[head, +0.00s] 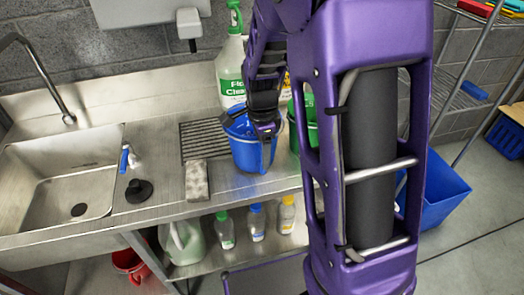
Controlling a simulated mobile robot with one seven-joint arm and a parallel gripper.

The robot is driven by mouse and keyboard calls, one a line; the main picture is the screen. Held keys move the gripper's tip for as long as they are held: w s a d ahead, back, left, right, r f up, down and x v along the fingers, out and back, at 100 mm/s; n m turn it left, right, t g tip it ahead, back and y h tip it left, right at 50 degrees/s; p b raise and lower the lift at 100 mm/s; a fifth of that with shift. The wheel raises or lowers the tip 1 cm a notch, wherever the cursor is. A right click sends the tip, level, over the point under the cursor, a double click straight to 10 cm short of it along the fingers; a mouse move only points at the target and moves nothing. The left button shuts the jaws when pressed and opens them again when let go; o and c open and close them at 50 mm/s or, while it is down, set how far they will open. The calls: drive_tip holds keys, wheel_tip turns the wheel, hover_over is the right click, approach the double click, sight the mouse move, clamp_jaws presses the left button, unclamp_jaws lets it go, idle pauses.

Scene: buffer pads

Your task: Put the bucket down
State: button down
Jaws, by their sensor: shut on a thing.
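A blue bucket (248,153) is upright at the steel counter (160,222), right of the sink, by the ribbed drain area. I cannot tell whether its base touches the counter or hangs just above it. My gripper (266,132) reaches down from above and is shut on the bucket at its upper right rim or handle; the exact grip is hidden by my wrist. A green bucket (293,128) stands behind and right of the blue one, partly hidden by my arm.
A sponge-like block (197,181) and a black plunger-like item (138,190) lie left of the bucket. A large cleaner bottle (230,72) stands behind. Several bottles (257,222) and a red bucket (130,264) are below. A blue bin (447,192) is at right.

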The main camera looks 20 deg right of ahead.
drive_tip(key=shift+f, duration=0.1)
drive_tip(key=shift+f+b, duration=0.3)
drive_tip(key=shift+f, duration=0.05)
drive_tip(key=shift+c, duration=0.4)
unclamp_jaws()
drive_tip(key=r, duration=0.8)
drive_tip(key=r+p, duration=0.1)
drive_tip(key=r, duration=0.4)
drive_tip(key=shift+s+a, duration=0.15)
drive_tip(key=shift+s, duration=0.15)
